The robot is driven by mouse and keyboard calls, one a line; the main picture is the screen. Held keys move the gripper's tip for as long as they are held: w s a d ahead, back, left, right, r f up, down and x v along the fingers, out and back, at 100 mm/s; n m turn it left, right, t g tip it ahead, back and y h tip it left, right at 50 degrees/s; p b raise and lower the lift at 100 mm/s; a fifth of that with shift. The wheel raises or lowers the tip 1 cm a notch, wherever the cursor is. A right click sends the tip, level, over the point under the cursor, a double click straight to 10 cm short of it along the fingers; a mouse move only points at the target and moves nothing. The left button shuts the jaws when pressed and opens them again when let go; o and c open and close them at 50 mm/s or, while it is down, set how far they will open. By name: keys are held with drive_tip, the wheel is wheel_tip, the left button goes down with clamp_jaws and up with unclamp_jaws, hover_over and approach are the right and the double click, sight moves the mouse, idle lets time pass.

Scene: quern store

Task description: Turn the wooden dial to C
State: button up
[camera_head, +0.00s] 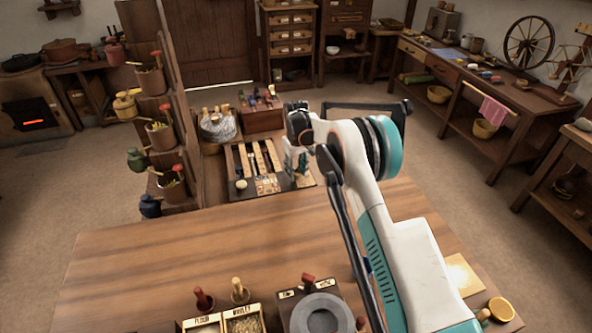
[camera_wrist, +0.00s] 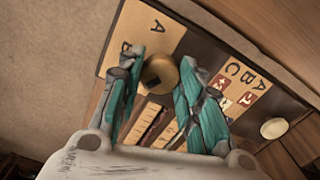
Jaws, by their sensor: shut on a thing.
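The wooden dial (camera_wrist: 166,66) is a round brown knob in the middle of the wrist view, with a dark mark on its lower left side. My gripper (camera_wrist: 162,60) has its teal fingers on either side of the dial and is shut on it. A tan letter plate (camera_wrist: 147,32) behind the dial shows an A and, partly covered by a finger, a B. No C shows on this plate, and I cannot tell which letter the dial points to. In the head view my gripper (camera_head: 298,163) is low over the right side of the dark board (camera_head: 240,194), hiding the dial.
A pale round knob (camera_wrist: 274,128) sits on the board's edge. Long slots (camera_head: 254,158) fill the board's middle. A wooden box (camera_head: 262,117) and grey stone (camera_head: 218,127) stand behind.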

sight(296, 171)
drive_tip(key=o, duration=1.1)
drive_tip(key=shift+c, duration=0.2)
drive_tip(key=shift+r, duration=0.15)
wheel_tip(296, 171, up, 12)
